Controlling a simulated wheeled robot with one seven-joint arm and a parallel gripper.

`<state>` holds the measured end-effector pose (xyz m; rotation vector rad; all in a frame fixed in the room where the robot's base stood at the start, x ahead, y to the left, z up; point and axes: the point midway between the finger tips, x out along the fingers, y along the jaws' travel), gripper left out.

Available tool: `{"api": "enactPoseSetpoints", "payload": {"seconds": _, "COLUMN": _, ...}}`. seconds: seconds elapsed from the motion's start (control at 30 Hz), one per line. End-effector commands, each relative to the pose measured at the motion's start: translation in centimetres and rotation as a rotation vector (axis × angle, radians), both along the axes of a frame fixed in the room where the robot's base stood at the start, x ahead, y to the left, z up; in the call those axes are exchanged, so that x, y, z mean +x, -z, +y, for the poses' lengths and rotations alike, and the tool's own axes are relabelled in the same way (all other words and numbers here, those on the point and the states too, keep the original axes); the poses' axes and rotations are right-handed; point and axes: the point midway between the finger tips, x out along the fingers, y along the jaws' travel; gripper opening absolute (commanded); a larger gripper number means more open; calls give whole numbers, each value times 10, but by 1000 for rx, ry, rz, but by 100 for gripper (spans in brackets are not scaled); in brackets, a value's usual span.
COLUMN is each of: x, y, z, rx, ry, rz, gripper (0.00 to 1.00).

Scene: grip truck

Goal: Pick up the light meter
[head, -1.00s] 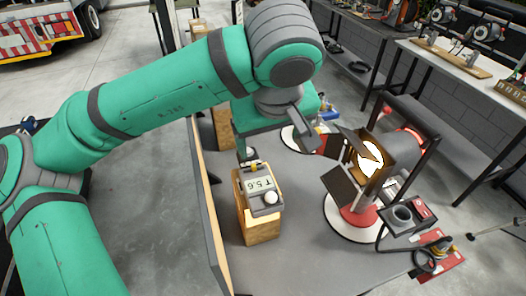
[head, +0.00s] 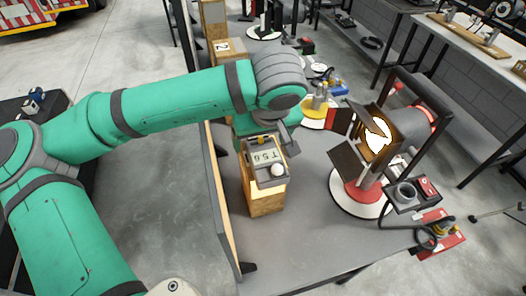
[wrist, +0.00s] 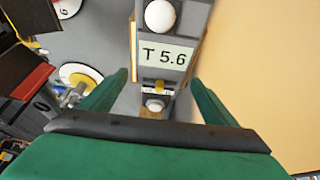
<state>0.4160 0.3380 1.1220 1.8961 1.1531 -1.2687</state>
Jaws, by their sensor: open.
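The light meter (head: 265,158) is a grey box with a display reading T 5.6 and a white dome. It rests on top of a wooden block (head: 265,195) on the grey table. In the head view my gripper (head: 266,133) is just behind the meter, partly hidden by my arm.
A lit lamp with barn doors (head: 378,135) stands to the right on a red and white base. A wooden panel (head: 222,195) stands close left of the block. A grey-and-red device (head: 410,192) and a red case (head: 440,235) lie right. The front table area is clear.

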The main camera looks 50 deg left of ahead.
Motion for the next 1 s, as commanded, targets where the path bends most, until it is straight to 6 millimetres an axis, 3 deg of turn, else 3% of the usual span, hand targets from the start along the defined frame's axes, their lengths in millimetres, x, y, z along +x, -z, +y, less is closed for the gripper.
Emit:
{"api": "enactPoseSetpoints", "payload": {"seconds": 0.33, "x": 2, "y": 8, "z": 3, "rx": 0, "ry": 0, "rz": -1, "gripper": 81}}
{"api": "enactPoseSetpoints", "payload": {"seconds": 0.5, "x": 2, "y": 7, "z": 3, "rx": 0, "ry": 0, "rz": -1, "gripper": 41}}
{"api": "enactPoseSetpoints", "payload": {"seconds": 0.6, "x": 2, "y": 7, "z": 3, "rx": 0, "ry": 0, "rz": -1, "gripper": 22}}
{"api": "enactPoseSetpoints", "payload": {"seconds": 1.0, "x": 2, "y": -2, "z": 3, "rx": -1, "ry": 0, "rz": -3, "gripper": 22}}
